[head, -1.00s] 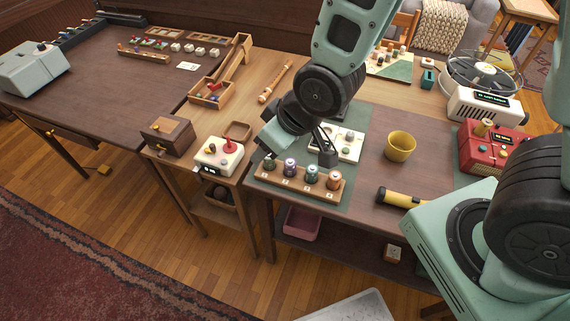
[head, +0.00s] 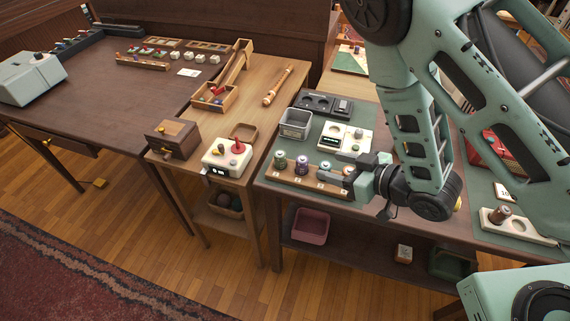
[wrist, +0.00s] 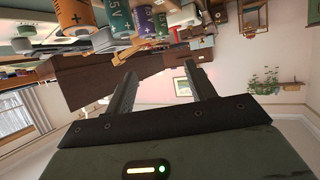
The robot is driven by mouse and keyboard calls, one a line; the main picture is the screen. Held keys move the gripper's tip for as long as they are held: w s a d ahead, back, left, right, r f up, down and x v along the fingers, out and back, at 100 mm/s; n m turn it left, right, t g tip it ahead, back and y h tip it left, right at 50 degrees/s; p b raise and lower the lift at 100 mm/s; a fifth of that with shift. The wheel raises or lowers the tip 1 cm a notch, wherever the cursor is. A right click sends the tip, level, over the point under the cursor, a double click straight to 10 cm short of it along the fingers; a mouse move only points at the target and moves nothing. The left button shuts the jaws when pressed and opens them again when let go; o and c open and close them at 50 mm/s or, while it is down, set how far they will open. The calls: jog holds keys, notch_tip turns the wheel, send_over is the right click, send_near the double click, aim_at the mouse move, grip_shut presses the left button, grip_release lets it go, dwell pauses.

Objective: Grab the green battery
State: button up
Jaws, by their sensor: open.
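The green battery (head: 280,160) stands upright at the left end of a wooden battery rack (head: 298,181). To its right in the rack stand a purple battery (head: 302,165), a teal battery (head: 324,168) and an orange-brown battery (head: 348,170). My gripper (head: 340,173) is at the right end of the rack, turned sideways and pointing left. In the wrist view its fingers (wrist: 161,76) are apart with nothing between them. That view is upside down, with the orange battery (wrist: 72,14), teal battery (wrist: 118,14) and purple battery (wrist: 145,20) near the top edge.
Behind the rack are a grey bin (head: 295,124), a black tray (head: 322,103) and a white panel (head: 345,136). A white box with a red joystick (head: 227,157) stands on the left table. A pink bin (head: 310,226) is on the shelf below.

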jog(key=w+a+f+b, duration=0.1)
jog(key=b, duration=0.3)
send_near(282, 155)
jog(key=x, duration=0.3)
jog(key=shift+w, duration=0.5)
jog(key=shift+s+p+x, duration=0.25)
jog(key=shift+p+x, duration=0.25)
jog(key=shift+x, duration=2.4)
jog(key=shift+a+f, duration=0.15)
jog(key=c, duration=1.1)
